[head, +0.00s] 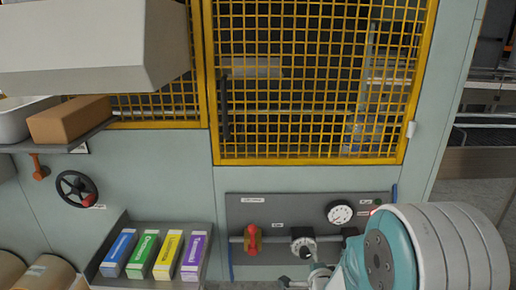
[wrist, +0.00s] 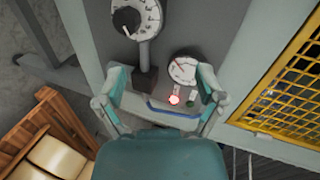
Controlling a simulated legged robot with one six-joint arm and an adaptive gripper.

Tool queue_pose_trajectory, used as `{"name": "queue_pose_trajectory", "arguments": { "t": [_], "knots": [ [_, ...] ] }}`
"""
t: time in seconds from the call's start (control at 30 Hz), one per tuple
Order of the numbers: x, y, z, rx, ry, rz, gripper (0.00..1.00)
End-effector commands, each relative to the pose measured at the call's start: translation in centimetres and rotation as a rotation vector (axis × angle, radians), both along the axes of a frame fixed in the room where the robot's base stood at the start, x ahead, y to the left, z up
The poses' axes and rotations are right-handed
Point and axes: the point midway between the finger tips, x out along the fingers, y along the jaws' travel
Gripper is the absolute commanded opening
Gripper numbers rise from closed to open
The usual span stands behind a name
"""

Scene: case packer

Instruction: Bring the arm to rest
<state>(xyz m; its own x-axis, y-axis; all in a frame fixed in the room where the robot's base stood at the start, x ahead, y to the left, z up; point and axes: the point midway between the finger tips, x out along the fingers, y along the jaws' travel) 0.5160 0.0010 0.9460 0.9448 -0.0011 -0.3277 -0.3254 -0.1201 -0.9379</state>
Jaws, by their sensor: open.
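My gripper (wrist: 160,92) is open in the wrist view, with its two teal and grey fingers spread apart and nothing between them. Beyond the fingers are a round gauge (wrist: 184,70), a lit red lamp or button (wrist: 173,99) and a small green one (wrist: 190,97). In the head view my arm fills the lower right corner, in front of the right end of the grey control panel (head: 290,207). My gripper is mostly hidden or cut off there. I cannot tell whether the fingers touch anything.
The panel carries a red-handled valve (head: 252,239), a black-and-white dial (head: 303,247) and a gauge (head: 340,214). A tray (head: 150,284) holds several coloured cartons. A brown box (head: 70,120) sits on a shelf by a handwheel (head: 76,188). A yellow mesh guard (head: 310,85) stands above the panel.

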Motion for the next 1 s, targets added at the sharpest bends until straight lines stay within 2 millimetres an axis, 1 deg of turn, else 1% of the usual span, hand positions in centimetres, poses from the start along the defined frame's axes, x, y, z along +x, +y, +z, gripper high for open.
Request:
{"name": "queue_pose_trajectory", "arguments": {
  "t": [0.03, 0.17, 0.27, 0.47, 0.67, 0.77, 0.8, 0.87, 0.9, 1.0],
  "knots": [
    [-0.3, 0.0, 1.5, -0.056, 0.020, 0.020, 0.88],
    [-1.6, 0.0, 3.9, -0.217, 0.111, 0.090, 0.88],
    [-3.1, 0.0, 5.7, -0.337, 0.179, 0.153, 0.88],
    [-7.2, 0.0, 9.2, -0.566, 0.308, 0.305, 0.88],
    [-12.7, 0.0, 12.2, -0.776, 0.425, 0.491, 0.88],
    [-15.8, 0.0, 13.5, -0.874, 0.477, 0.595, 0.88],
    [-17.1, 0.0, 13.9, -0.911, 0.496, 0.638, 0.88],
    [-19.2, 0.0, 14.5, -0.964, 0.524, 0.706, 0.88],
    [-20.6, 0.0, 14.9, -0.998, 0.541, 0.752, 0.88],
    [-23.6, 0.0, 15.5, -1.065, 0.575, 0.852, 0.88]
  ]
}}
